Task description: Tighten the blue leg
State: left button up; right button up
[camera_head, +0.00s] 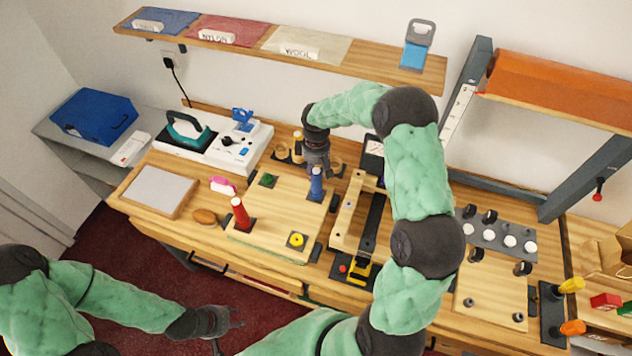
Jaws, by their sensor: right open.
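The blue leg (316,187) stands upright on a square pale wooden board on the counter, near the board's far right corner. My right gripper (318,170) points down over the blue leg with its open fingers at the leg's top. I cannot tell whether they touch it. A red leg (241,215) stands at the board's left side. A green piece (267,180) and a yellow piece (296,240) sit low at the other corners. My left gripper (228,328) is empty, its fingers apart, in front of the counter over the dark red floor.
A wooden fixture with a black rail (372,225) stands right of the board. A pink item (222,185) and a brown oval item (205,216) lie left of the board. A swatch shelf (370,62) hangs above.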

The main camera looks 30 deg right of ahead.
jog(key=n+p, duration=0.1)
jog(key=n, duration=0.3)
jog(key=shift+n, duration=0.3)
jog(key=n+p, duration=0.1)
jog(key=n, duration=0.3)
grip_shut()
jog(key=shift+f+m+b, duration=0.15)
jog(key=shift+m+b, duration=0.5)
jog(key=shift+m, duration=0.45)
jog(key=m+b, duration=0.2)
jog(key=m, duration=0.2)
jog(key=m+b, duration=0.2)
jog(key=m, duration=0.3)
jog(key=m+b, duration=0.1)
jog(key=m, duration=0.2)
jog(key=shift+m+b, duration=0.3)
